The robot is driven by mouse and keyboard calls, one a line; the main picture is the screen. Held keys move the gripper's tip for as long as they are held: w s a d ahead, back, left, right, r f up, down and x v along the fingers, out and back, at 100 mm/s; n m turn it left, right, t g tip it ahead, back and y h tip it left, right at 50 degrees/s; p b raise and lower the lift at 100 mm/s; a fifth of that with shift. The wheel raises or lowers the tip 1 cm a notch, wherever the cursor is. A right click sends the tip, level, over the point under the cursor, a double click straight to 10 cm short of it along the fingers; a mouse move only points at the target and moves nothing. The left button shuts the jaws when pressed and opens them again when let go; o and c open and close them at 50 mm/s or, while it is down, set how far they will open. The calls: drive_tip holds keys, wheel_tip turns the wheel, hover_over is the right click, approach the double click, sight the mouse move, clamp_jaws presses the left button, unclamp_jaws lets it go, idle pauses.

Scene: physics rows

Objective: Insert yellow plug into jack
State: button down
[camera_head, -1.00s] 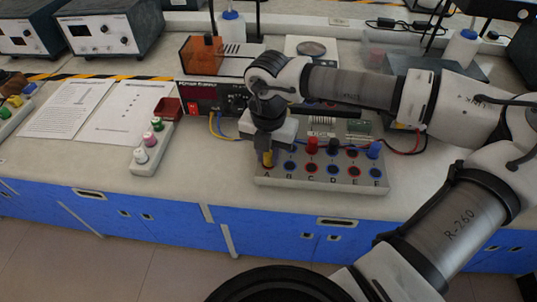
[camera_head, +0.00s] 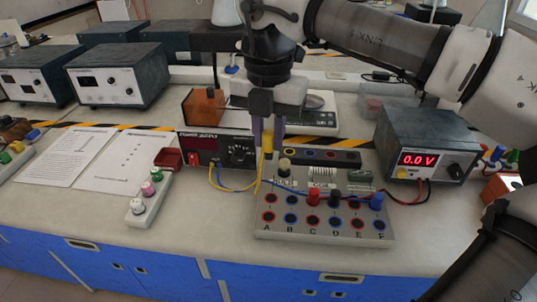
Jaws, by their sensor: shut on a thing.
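My gripper (camera_head: 267,135) is in the air above the back left part of the jack board, its fingers pointing down. It is shut on the yellow plug (camera_head: 266,142), which shows as a short yellow piece between the fingertips. A yellow cable hangs from the plug and loops left to the power supply (camera_head: 205,148). The jack board (camera_head: 325,235) has two rows of red and blue ringed jacks, lettered A to F along the front. Both jacks in column A (camera_head: 269,207) look empty. The plug is apart from the jacks.
A red plug (camera_head: 313,196), a black plug (camera_head: 334,192) and a blue plug (camera_head: 377,199) stand on the board. A beige knob (camera_head: 284,167) stands near the plug. A meter (camera_head: 425,145) reads 0.0 V at right. A strip with coloured caps (camera_head: 148,198) lies at left.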

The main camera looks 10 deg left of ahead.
drive_tip(key=shift+r, duration=0.3)
drive_tip(key=n, duration=0.1)
drive_tip(key=d+f+n, duration=0.1)
drive_tip(key=n, duration=0.1)
drive_tip(key=shift+f+n, duration=0.1)
drive_tip(key=shift+n, duration=0.2)
drive_tip(key=d+f+n+b, duration=0.3)
drive_tip(key=f+n, duration=0.2)
drive_tip(key=n, duration=0.5)
drive_tip(key=d+f+n+b, duration=0.3)
drive_tip(key=f+n, duration=0.3)
drive_tip(key=n, duration=0.5)
drive_tip(key=d+f+n+b, duration=0.3)
drive_tip(key=f+n+b, duration=0.2)
drive_tip(key=n, duration=0.6)
drive_tip(key=shift+f, duration=0.2)
